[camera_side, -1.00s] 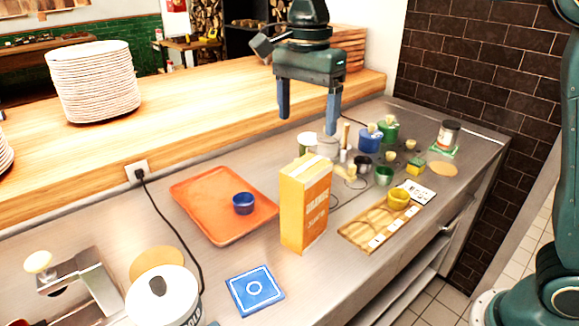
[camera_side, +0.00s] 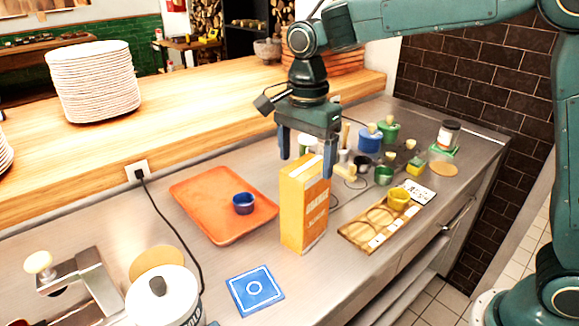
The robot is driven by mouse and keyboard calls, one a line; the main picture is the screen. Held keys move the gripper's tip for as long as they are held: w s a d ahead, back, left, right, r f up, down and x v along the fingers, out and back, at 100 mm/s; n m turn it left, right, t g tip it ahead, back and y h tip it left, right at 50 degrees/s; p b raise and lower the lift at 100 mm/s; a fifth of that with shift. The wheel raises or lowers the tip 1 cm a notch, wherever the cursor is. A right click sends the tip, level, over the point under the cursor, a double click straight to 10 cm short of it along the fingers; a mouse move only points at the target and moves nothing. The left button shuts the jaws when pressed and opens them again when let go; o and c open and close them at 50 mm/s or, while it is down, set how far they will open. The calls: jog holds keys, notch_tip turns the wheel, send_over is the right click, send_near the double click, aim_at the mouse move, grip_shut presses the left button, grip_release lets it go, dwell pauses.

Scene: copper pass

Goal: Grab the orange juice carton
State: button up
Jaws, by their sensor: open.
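The orange juice carton (camera_side: 304,207) stands upright on the steel counter, a yellow-orange box with lettering on its front. My gripper (camera_side: 306,166) points down at the top of the carton, its two blue fingers spread apart. The left finger shows beside the carton's upper left edge, and the right finger overlaps the carton's upper right in this view. I cannot tell whether the fingers are around the carton or behind or in front of it. Nothing is seen held between them.
An orange tray (camera_side: 222,237) with a blue cup (camera_side: 243,203) lies left of the carton. A wooden board (camera_side: 366,246) with a yellow cup (camera_side: 398,198) lies to the right. A blue mat (camera_side: 255,291) is in front. Several cups and pots crowd the counter behind.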

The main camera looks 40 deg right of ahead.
aim_at(305, 195)
jog(key=shift+f, duration=0.2)
jog(key=shift+s+f, duration=0.2)
jog(key=shift+f, duration=2.3)
grip_shut()
jog(key=shift+r, duration=0.1)
